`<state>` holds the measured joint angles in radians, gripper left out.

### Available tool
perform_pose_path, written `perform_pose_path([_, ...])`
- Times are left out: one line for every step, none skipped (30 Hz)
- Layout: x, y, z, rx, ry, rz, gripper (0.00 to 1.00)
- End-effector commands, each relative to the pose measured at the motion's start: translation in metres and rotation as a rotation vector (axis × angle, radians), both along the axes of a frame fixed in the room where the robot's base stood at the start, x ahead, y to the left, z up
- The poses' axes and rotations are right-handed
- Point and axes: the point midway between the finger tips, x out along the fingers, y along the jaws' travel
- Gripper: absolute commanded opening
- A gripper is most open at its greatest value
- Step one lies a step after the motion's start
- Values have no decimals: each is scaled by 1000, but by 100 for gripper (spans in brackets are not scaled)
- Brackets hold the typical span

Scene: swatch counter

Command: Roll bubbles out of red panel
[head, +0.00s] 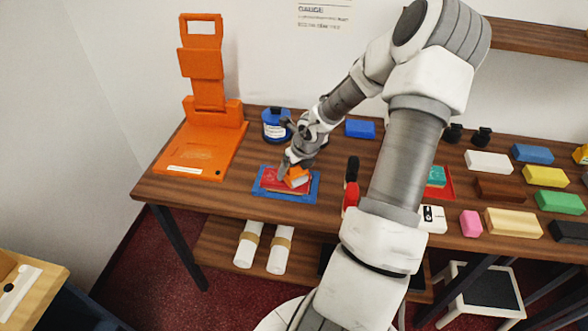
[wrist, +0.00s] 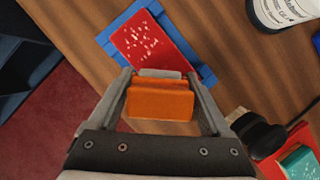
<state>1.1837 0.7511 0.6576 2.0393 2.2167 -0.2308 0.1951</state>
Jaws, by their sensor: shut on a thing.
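The red panel (head: 271,182) lies flat in a blue frame (head: 260,193) near the counter's front edge. In the wrist view the red panel (wrist: 148,42) has many small pale specks grouped on it, and the blue frame (wrist: 206,73) shows around it. My gripper (head: 292,172) is over the panel's right part. Its two fingers (wrist: 160,86) are shut on an orange tool (wrist: 160,103) with a grey strip along its far edge. The orange tool (head: 297,178) hides part of the panel. I cannot tell whether it touches the panel.
A tall orange stand (head: 208,95) is on the left. A blue jar (head: 275,125) and blue block (head: 360,129) stand behind the panel. A black-and-red upright object (head: 351,180) is to the right. Several coloured blocks fill the far right. White rolls (head: 247,245) lie on the lower shelf.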

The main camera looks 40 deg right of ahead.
Motion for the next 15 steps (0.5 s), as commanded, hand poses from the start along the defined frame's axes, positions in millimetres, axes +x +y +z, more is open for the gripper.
perform_pose_path([0,2,7,2,3,3,22])
perform_pose_path([0,2,9,2,3,4,22])
perform_pose_path([0,2,12,0,3,4,22])
perform_pose_path([0,2,14,0,3,4,22])
perform_pose_path([0,3,16,0,3,5,22])
perform_pose_path([0,3,19,0,3,5,22])
perform_pose_path([1,3,21,0,3,5,22])
perform_pose_path([1,4,24,1,3,6,22])
perform_pose_path([1,4,27,1,3,6,22])
perform_pose_path([1,5,29,1,2,7,22])
perform_pose_path([2,5,31,1,2,8,22])
perform_pose_path([2,6,34,1,2,9,22])
perform_pose_path([2,6,36,0,2,10,22])
perform_pose_path([2,6,38,0,2,11,22])
perform_pose_path([2,7,41,0,2,11,22])
